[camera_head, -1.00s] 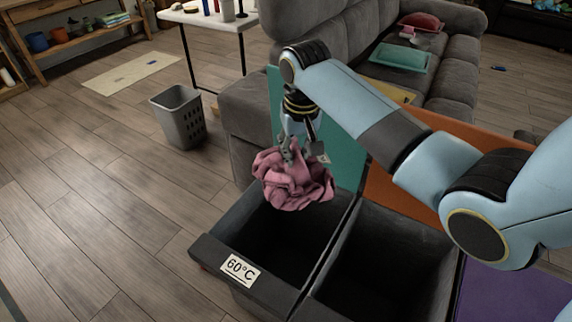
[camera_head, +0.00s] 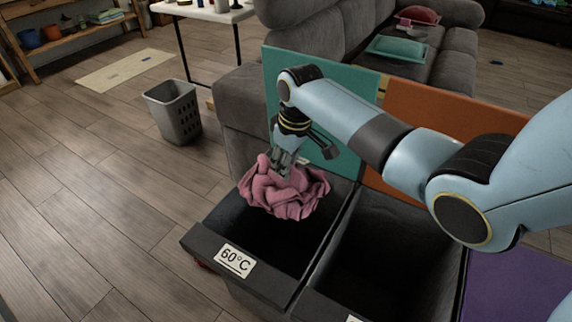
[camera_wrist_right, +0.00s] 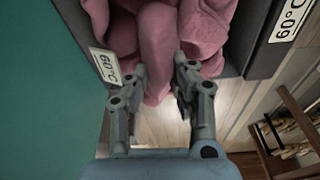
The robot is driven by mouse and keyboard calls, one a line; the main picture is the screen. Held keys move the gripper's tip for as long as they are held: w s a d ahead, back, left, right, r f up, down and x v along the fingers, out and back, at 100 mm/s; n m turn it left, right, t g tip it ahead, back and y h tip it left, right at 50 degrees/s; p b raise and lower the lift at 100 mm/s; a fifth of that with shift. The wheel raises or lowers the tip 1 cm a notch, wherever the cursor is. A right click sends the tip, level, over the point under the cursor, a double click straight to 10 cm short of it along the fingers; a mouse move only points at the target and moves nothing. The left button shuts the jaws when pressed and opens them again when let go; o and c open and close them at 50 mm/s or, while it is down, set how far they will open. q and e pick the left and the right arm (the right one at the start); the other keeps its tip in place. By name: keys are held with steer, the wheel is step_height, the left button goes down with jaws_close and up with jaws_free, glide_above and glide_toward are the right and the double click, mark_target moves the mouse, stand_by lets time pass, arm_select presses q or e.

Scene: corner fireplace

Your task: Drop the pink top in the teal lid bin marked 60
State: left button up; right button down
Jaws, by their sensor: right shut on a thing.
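The crumpled pink top (camera_head: 285,192) hangs from my right gripper (camera_head: 287,163), which is shut on it. It hangs over the back part of the dark bin (camera_head: 203,243) whose front label reads 60°C. The bin's teal lid (camera_head: 345,128) stands open behind the gripper. In the right wrist view the pink top (camera_wrist_right: 158,35) bulges beyond the two fingers of the gripper (camera_wrist_right: 160,80), with the teal lid (camera_wrist_right: 45,90) at left. The top hides part of the bin's opening. My left gripper is not in view.
A second open dark bin (camera_head: 395,225) adjoins on the right, with an orange lid (camera_head: 440,112) behind it. A purple panel (camera_head: 515,285) is at far right. A grey sofa (camera_head: 300,35) stands behind. A grey basket (camera_head: 173,112) stands on the open floor at left.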

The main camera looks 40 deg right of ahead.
step_height(320, 180, down, 3)
steer(key=shift+f+b, duration=0.1)
steer(key=shift+b, duration=1.1)
steer(key=shift+f+b, duration=1.05)
steer(key=shift+f, duration=1.6)
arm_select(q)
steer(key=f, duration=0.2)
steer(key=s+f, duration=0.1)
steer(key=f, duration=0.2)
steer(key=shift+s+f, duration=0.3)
arm_select(e)
steer(key=c, duration=1.1)
jaws_free()
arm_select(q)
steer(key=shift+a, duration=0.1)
arm_select(e)
steer(key=r, duration=0.4)
steer(key=s+r, duration=0.1)
steer(key=r, duration=0.7)
steer(key=shift+s+d, duration=0.25)
steer(key=shift+s, duration=0.1)
